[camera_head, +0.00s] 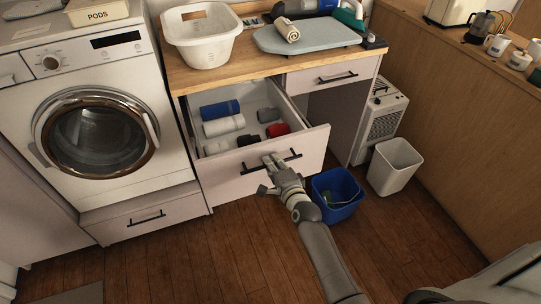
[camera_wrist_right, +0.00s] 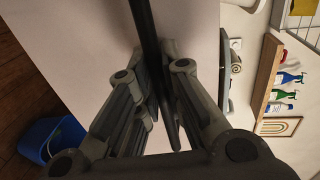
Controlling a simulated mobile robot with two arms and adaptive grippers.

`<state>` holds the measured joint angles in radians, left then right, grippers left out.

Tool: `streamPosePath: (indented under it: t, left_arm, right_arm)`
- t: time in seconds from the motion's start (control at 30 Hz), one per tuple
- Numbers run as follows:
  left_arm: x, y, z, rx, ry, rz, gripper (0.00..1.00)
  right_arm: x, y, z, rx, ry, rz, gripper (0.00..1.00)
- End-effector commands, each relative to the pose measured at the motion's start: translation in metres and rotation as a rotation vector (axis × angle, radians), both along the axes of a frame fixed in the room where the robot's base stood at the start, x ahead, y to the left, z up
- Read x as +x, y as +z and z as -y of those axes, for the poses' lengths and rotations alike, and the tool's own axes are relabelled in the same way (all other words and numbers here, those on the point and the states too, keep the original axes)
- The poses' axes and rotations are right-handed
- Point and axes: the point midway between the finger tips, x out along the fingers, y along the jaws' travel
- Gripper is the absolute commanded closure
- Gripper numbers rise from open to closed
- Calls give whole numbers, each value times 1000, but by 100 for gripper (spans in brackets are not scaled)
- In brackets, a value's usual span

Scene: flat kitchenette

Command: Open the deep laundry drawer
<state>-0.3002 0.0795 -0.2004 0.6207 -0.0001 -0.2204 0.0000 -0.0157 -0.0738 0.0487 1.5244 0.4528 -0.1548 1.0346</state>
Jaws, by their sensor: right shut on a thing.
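The deep laundry drawer (camera_head: 306,143) under the wooden counter is pulled partly out. Inside it lie several rolled towels and bottles, among them a blue roll (camera_head: 220,109), a white roll (camera_head: 224,126) and a red item (camera_head: 278,130). My right gripper (camera_head: 272,160) is at the drawer front, shut on its black bar handle (camera_head: 291,155). In the right wrist view the dark handle (camera_wrist_right: 143,25) runs between the fingers (camera_wrist_right: 158,95), against the pale drawer front. My left gripper is not in view.
A blue bucket (camera_head: 338,194) stands on the floor just right of my right gripper, with a white bin (camera_head: 394,167) beyond it. A washing machine (camera_head: 97,120) stands to the left. Wooden floor (camera_head: 215,255) in front of the drawer is clear.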

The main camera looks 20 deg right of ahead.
Motion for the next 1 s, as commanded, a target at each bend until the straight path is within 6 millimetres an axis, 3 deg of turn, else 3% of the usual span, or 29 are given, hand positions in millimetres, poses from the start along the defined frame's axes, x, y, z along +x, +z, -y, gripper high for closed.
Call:
streamPosePath:
  t: [0.57,0.6,0.77,1.0]
  left_arm:
    - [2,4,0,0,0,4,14]
    - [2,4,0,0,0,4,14]
    - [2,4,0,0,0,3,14]
    - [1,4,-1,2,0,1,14]
  right_arm:
    - [-6,0,0,-1,2,0,100]
    - [-6,0,0,-1,2,0,88]
    - [-6,0,0,-1,1,1,69]
    - [-6,1,0,0,1,2,69]
